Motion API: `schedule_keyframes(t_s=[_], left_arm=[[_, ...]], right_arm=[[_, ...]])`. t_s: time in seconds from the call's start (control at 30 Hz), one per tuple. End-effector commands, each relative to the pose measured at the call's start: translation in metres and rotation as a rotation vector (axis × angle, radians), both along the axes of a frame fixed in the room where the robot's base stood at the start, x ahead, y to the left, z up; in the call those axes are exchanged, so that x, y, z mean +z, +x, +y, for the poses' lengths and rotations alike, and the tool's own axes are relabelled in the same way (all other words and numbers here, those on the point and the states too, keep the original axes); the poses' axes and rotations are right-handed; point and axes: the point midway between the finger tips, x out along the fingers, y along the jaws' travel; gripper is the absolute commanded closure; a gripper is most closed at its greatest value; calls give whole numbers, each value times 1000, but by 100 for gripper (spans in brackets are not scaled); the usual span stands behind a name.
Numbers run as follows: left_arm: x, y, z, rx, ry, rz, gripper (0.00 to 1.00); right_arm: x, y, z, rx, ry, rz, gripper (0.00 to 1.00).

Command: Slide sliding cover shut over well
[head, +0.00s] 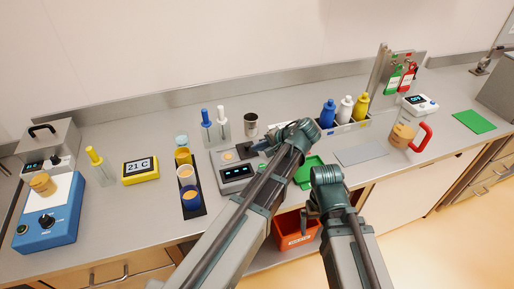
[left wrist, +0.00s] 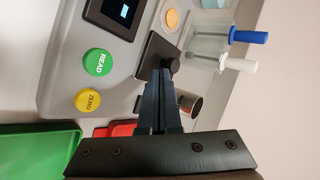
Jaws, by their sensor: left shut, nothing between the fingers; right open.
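The powder meter (head: 236,174) is a grey device with a dark display, left of my left gripper in the head view. Its round well (left wrist: 171,19) shows tan contents and is uncovered; it also shows in the head view (head: 228,156). The sliding cover (left wrist: 151,52) is a dark square plate with a black knob (left wrist: 171,65), beside the well. My left gripper (left wrist: 160,74) is shut and empty, its tips close to the knob; I cannot tell whether they touch. In the head view the left gripper (head: 257,147) partly hides the cover. My right gripper (head: 312,211) is open and empty near the counter's front edge.
A stand with blue and white handled tools (head: 215,130) and a metal cup (head: 251,124) stand behind the meter. A black tray of cups (head: 193,209) is to its left. A green tray (head: 306,178) lies right, with a red bin (head: 294,236) below the counter edge.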

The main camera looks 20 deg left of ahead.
Motion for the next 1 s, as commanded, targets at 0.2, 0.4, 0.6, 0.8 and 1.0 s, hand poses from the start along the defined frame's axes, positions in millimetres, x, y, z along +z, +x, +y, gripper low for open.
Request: schedule_keyframes(t_s=[0.2,0.4,0.6,0.8,1.0], left_arm=[[1,1,-2,-1,0,0,100],[0,1,-1,-1,0,0,100],[0,-19,24,3,0,0,100],[0,-41,57,2,0,-1,100],[0,-45,66,-1,0,1,100]], right_arm=[[1,0,0,0,0,0,0],[1,0,0,0,0,0,0],[0,0,0,0,0,0,0],[0,0,0,0,0,0,0],[0,0,0,0,0,0,0]])
